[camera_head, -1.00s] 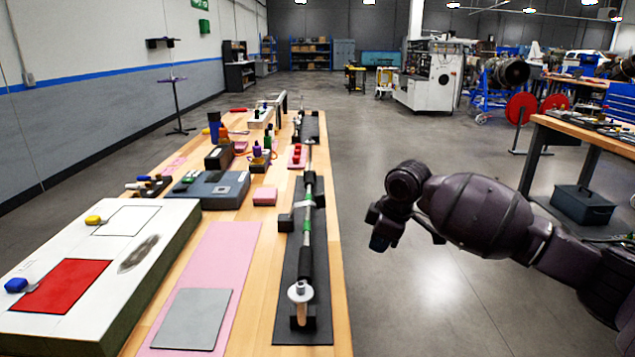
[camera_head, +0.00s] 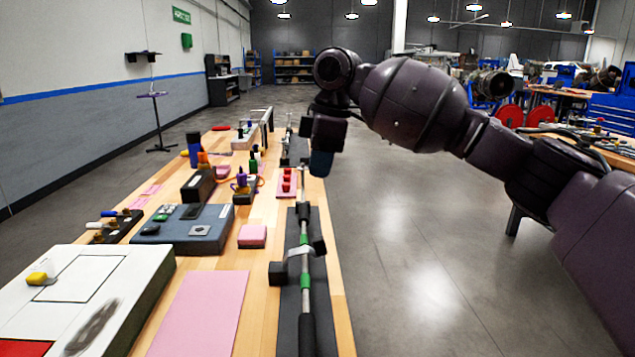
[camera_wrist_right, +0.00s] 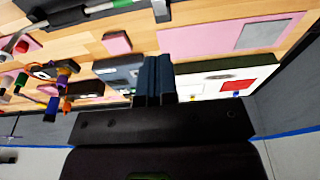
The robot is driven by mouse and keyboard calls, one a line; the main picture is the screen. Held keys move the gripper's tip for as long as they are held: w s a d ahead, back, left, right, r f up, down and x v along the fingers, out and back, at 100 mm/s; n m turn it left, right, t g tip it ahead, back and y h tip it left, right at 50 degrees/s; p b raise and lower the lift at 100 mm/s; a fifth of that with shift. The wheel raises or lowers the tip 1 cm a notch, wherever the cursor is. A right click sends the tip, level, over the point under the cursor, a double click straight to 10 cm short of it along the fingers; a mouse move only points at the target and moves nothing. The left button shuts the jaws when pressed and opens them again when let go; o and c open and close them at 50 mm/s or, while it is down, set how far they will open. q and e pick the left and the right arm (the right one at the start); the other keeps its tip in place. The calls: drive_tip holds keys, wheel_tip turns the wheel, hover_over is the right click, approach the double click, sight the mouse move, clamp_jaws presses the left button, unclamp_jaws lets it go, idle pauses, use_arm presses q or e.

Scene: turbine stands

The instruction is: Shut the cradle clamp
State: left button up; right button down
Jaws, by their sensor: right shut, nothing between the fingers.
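A long rod with black sleeves and green bands (camera_head: 304,281) lies along a dark mat on the right side of the bench. A silver strap (camera_head: 300,251) crosses the rod between two black blocks, which look like the cradle clamp; I cannot tell whether it is latched. Part of the strap and a green band (camera_wrist_right: 88,12) show at the top of the right wrist view. My right gripper (camera_head: 321,163) is raised near the bench's right edge, farther along than the strap and apart from it. Its dark blue fingers (camera_wrist_right: 155,82) are together and empty. My left gripper is out of view.
On the bench (camera_head: 262,280) are a pink mat (camera_head: 200,315), a grey case (camera_head: 185,229), a pink block (camera_head: 252,236), red pieces (camera_head: 287,182) and several bottles. A white panel (camera_head: 90,295) is at front left. Open floor (camera_head: 430,270) lies to the right.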

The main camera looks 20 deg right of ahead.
sight(321, 238)
drive_tip(key=f+b, duration=0.1)
drive_tip(key=f, duration=0.6)
drive_tip(key=a+f+b, duration=0.1)
drive_tip(key=f, duration=0.3)
drive_tip(key=shift+w+f+b, duration=0.2)
drive_tip(key=shift+f+b, duration=0.05)
drive_tip(key=shift+b, duration=0.05)
drive_tip(key=shift+d+f, duration=0.25)
drive_tip(key=shift+f, duration=0.3)
drive_tip(key=shift+s, duration=0.1)
drive_tip(key=shift+s+d+f+y+p, duration=0.1)
drive_tip(key=shift+d+f+y+p, duration=0.1)
drive_tip(key=shift+d+y+p, duration=0.25)
drive_tip(key=shift+s+d+f+y, duration=0.1)
drive_tip(key=shift+d+f+y, duration=0.1)
drive_tip(key=shift+f+y, duration=0.2)
drive_tip(key=shift+d+f+t+y+p, duration=0.3)
drive_tip(key=shift+d+f+y+p, duration=0.15)
drive_tip(key=shift+y, duration=0.2)
drive_tip(key=shift+f, duration=0.1)
